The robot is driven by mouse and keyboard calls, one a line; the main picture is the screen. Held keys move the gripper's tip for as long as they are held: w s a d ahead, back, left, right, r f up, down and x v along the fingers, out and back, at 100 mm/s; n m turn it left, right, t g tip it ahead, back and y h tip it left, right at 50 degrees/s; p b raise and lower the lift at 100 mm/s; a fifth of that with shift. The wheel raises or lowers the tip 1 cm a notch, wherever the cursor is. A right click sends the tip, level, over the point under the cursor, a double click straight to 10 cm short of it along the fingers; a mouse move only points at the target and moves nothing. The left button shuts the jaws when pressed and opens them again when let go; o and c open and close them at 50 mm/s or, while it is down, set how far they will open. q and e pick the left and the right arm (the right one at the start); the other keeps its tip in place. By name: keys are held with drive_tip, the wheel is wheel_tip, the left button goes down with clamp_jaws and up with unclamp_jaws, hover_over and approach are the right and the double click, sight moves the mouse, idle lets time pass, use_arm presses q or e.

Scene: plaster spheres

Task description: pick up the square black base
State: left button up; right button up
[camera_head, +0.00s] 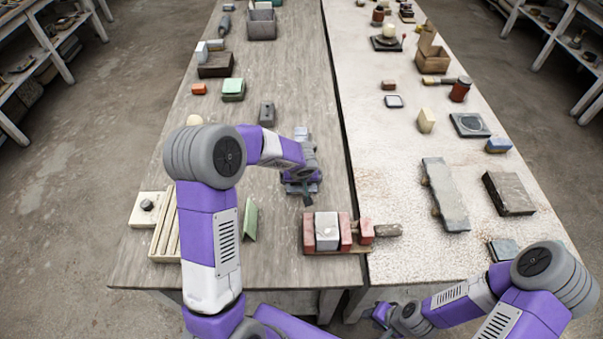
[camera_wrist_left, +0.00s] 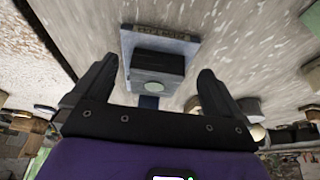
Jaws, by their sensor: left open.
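In the left wrist view, a square black base (camera_wrist_left: 157,72) with a pale round disc on its face sits against a blue-grey plate (camera_wrist_left: 185,47). My left gripper (camera_wrist_left: 157,80) is open, one finger on each side of the black base, with gaps between.
A red and white clamp-like block (camera_head: 327,232) lies near the front edge of the grey table. A green wedge (camera_head: 250,220) and cream slats (camera_head: 163,225) are to the left. A small dark grey block (camera_head: 267,113) stands behind. The pale table (camera_head: 400,200) on the right holds several blocks.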

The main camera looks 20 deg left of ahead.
use_arm(q)
drive_tip(key=shift+x, duration=1.45)
drive_tip(key=c, duration=1.6)
drive_tip(key=shift+r, duration=0.1)
